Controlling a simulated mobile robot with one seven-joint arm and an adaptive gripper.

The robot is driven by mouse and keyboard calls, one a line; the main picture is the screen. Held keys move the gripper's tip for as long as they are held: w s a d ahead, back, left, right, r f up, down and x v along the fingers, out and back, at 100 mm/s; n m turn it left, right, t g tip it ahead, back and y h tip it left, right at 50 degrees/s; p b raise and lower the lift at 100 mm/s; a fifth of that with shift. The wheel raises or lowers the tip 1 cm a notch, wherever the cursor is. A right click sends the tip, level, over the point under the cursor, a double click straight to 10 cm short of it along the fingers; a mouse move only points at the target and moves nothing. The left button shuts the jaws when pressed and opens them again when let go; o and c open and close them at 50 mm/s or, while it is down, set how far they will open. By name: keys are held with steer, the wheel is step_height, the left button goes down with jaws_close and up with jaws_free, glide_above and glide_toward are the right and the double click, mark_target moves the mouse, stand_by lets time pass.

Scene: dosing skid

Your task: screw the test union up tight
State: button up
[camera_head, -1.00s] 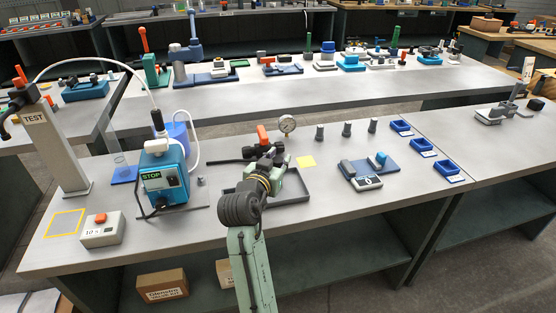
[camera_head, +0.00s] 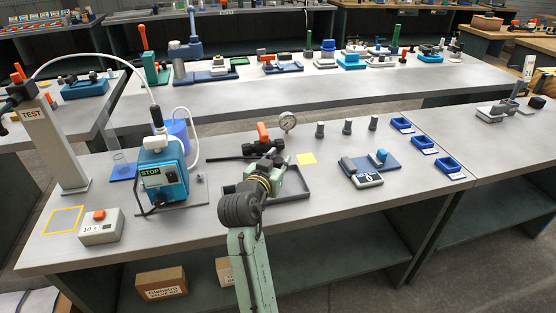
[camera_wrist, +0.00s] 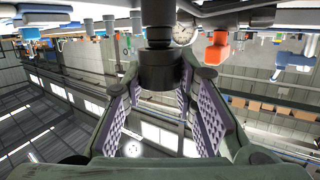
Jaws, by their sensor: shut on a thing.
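My gripper (camera_wrist: 160,85) is shut on a dark, round union (camera_wrist: 158,68), which shows between the ribbed finger pads in the wrist view. In the head view my wrist and gripper (camera_head: 268,172) reach over the dark tray (camera_head: 305,192), and my arm hides most of the union there. A black valve assembly with an orange handle (camera_head: 262,132) lies just behind the gripper. The orange handle also shows in the wrist view (camera_wrist: 216,50). A round gauge (camera_head: 288,121) stands behind it. I cannot tell how far the union's threads are engaged.
A blue pump (camera_head: 163,172) with a STOP label and a white hose stands left. A TEST post (camera_head: 55,145) and a grey box with an orange button (camera_head: 100,226) are further left. A blue fixture (camera_head: 372,168), dark pegs and small blue bins (camera_head: 423,143) lie right.

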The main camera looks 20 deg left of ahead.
steer(key=shift+f+b, duration=0.35)
steer(key=shift+f, duration=0.25)
steer(key=o, duration=1)
steer(key=s, duration=0.4)
steer(key=s+r, duration=0.1)
steer(key=s, duration=0.3)
steer(key=s+r, duration=0.1)
steer(key=s, duration=0.2)
steer(key=shift+s+d+r, duration=0.1)
steer(key=shift+s+r, duration=0.1)
steer(key=shift+s, duration=0.2)
steer(key=shift+c, duration=0.2)
